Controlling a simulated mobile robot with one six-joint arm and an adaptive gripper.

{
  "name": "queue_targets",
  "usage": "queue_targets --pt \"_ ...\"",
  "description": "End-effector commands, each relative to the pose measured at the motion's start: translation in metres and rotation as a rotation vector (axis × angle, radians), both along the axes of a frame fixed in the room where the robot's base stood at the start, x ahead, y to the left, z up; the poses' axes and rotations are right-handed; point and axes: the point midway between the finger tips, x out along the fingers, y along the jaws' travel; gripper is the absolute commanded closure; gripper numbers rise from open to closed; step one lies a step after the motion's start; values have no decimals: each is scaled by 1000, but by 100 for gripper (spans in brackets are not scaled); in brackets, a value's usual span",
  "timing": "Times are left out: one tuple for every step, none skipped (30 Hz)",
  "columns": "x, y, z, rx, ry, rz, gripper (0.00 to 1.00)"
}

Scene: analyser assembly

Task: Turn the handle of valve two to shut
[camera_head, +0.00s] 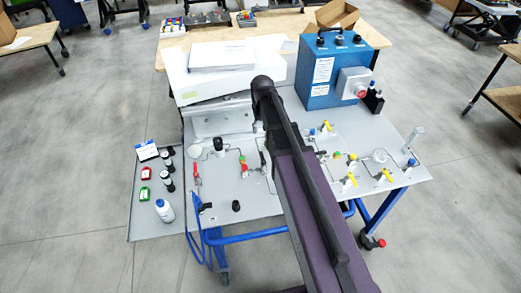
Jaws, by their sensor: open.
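Several small valves are mounted on the grey panel (225,197) of the bench. On the left part, one has a red handle (196,175), and a red and green fitting (243,166) stands to its right. On the right part are valves with yellow handles: one at the back (326,127), one in front (351,180) and one at the right (387,174). No number is readable, so I cannot tell which is valve two or how far it is turned. My arm crosses the middle of the panel and hides part of it. My gripper does not show.
A blue box (318,75) with a red knob stands at the back right. A white analyser housing (190,84) is at the back left. Bottles, including a white one with a blue cap (165,210), stand on the left side shelf (143,225).

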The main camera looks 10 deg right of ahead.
Motion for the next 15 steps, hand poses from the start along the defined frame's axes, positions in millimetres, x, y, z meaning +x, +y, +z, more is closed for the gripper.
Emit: queue_targets --pt "0 0 0 0 0 0 43" --pt "0 0 0 0 0 0 43" --pt "0 0 0 0 0 0 43" --pt "0 0 0 0 0 0 43" --pt "0 0 0 0 0 0 43" --pt "0 0 0 0 0 0 43" --pt "0 0 0 0 0 0 43" --pt "0 0 0 0 0 0 43" --pt "0 0 0 0 0 0 43" --pt "0 0 0 0 0 0 43" --pt "0 0 -1 0 0 0 43" --pt "0 0 -1 0 0 0 43" --pt "0 0 -2 0 0 1 43" --pt "0 0 -3 0 0 1 43" --pt "0 1 -4 0 0 1 43"
